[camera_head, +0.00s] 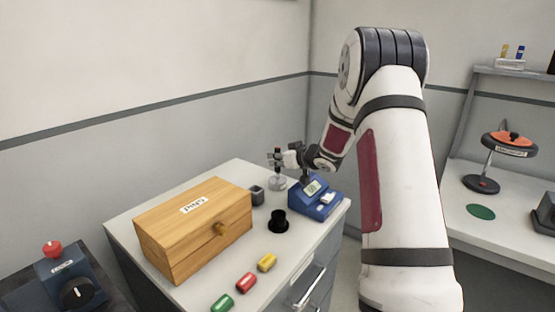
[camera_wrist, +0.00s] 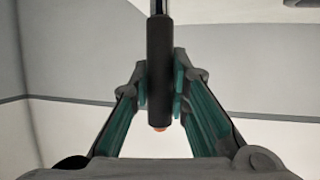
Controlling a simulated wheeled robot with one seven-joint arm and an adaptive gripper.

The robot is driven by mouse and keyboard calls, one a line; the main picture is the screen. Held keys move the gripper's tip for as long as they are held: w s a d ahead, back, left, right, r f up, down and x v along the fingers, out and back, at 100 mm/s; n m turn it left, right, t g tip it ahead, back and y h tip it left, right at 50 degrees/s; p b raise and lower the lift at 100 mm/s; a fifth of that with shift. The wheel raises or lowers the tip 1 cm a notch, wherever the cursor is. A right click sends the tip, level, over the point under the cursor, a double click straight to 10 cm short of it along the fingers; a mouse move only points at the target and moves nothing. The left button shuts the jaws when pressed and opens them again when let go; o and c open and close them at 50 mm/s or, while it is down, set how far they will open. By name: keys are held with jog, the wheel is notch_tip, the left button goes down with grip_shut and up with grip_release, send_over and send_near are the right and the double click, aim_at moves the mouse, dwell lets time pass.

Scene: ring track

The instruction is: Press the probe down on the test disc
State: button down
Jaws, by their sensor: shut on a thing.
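My gripper (camera_head: 276,160) is at the far end of the white cabinet top, small in the head view. In the wrist view my gripper (camera_wrist: 159,88) is shut on the probe's dark cylindrical handle (camera_wrist: 158,50), with an orange end showing between the fingers. The handle stands upright in that picture. In the head view a pale round disc (camera_head: 278,184) sits directly below my gripper, beside the blue meter (camera_head: 316,198) with its lit display. I cannot tell whether the probe's tip touches the disc; the contact is too small to see.
A wooden box (camera_head: 190,240) with a knob stands left. A second table at right carries a green disc (camera_head: 481,212).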

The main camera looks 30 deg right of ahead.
aim_at(277, 148)
jog(key=shift+r+p, duration=3.45)
jog(key=shift+r, duration=0.05)
